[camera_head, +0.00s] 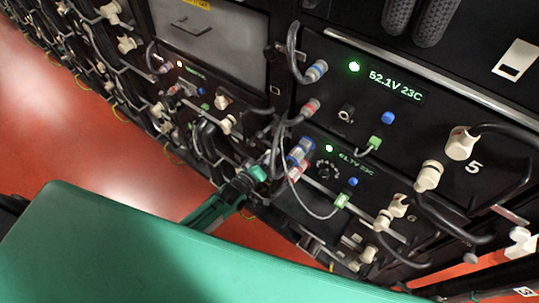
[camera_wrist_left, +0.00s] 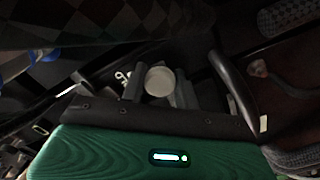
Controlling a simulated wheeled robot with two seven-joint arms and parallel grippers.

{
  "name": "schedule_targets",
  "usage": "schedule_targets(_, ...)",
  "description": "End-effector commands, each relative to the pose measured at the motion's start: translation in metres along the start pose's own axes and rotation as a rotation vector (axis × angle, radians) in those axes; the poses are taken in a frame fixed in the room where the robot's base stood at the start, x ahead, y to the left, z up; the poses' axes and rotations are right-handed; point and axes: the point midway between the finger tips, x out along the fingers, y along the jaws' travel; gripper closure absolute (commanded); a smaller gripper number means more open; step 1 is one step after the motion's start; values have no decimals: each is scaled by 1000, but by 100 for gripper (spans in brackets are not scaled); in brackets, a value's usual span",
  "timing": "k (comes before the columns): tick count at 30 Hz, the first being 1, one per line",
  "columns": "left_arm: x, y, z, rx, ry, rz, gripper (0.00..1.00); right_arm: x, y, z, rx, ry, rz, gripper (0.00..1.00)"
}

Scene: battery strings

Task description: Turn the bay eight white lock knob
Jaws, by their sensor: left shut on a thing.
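In the left wrist view, a round white knob (camera_wrist_left: 160,81) sits between the two dark fingers of my left gripper (camera_wrist_left: 160,90). The fingers are shut on it, one on each side. In the head view, a green and black part of my left arm reaches up to the rack front, and its fingertips cannot be made out. The number eight label is not readable in either view, so the bay of the held knob cannot be read. My right gripper is not in view.
A battery module (camera_head: 420,75) reading 52.1V 23C has a white knob (camera_head: 461,143) beside the number 5. A lower module (camera_head: 318,172) carries several plugs and cables. A black cable (camera_wrist_left: 232,90) curves right of the fingers. Red floor (camera_head: 120,130) is open at left.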

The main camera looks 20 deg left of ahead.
Motion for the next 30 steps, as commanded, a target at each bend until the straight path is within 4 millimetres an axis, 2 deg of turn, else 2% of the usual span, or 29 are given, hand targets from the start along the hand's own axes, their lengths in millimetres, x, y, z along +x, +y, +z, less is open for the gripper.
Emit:
schedule_targets(11, 0, 0, 0, 309, 0, 0, 92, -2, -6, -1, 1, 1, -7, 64)
schedule_targets(30, 0, -1, 0, 918, 1, -1, 92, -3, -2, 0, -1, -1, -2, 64)
